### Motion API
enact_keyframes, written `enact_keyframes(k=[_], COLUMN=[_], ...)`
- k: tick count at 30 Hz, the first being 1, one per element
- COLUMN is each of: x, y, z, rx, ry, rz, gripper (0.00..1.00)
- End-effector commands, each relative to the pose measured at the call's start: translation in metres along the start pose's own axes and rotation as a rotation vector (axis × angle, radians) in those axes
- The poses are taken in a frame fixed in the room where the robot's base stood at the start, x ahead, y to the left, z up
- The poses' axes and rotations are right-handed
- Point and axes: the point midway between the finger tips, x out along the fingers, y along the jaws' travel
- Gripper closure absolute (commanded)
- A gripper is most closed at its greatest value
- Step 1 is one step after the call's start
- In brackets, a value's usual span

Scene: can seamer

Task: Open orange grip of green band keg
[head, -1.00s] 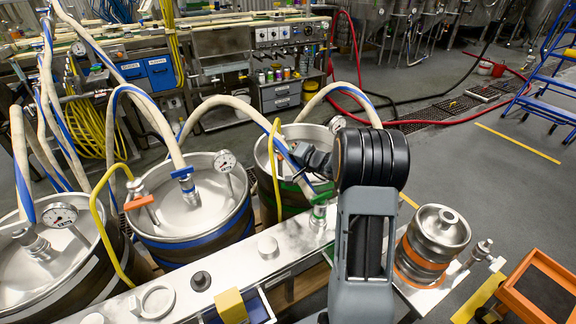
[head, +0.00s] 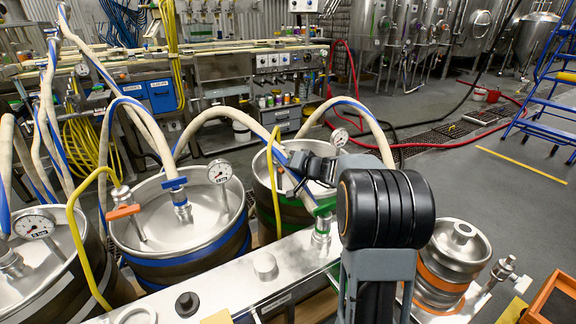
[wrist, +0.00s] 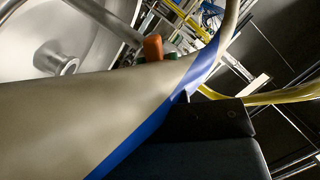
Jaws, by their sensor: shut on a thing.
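The green band keg (head: 262,196) stands behind the metal bench, right of the blue band keg (head: 160,262). A pale hose with a blue stripe runs to its green coupling (head: 323,208). My gripper (head: 288,178) reaches over the keg top beside this hose, near the yellow hose. It is shut on the orange grip, whose end shows in the wrist view (wrist: 153,47) beyond the pale hose. The jaws' contact is hidden there by the hose (wrist: 70,115).
The blue band keg's own orange grip (head: 124,212) sits on its valve. An orange band keg (head: 452,258) stands at the right. The metal bench (head: 215,282) runs across the front. Several hoses arch close around my gripper. Grey floor lies open at the right.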

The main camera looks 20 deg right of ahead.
Motion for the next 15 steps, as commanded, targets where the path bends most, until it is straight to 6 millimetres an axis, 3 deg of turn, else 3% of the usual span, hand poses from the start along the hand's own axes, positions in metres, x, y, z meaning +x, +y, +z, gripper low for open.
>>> enact_keyframes(k=[4,5,6,12,15], x=[0.0000,0.0000,0.0000,0.0001,0.0001], y=[0.0005,0.0005,0.0005,0.0002,0.0001], z=[0.0004,0.0004,0.0004,0.0003,0.0002], rx=[0.001,0.001,0.001,0.002,0.002], ry=[-0.001,-0.001,-0.001,-0.001,0.000], rz=[0.001,0.001,0.001,0.000,-0.001], gripper=[1.00,0.85,0.81,0.62,0.61])
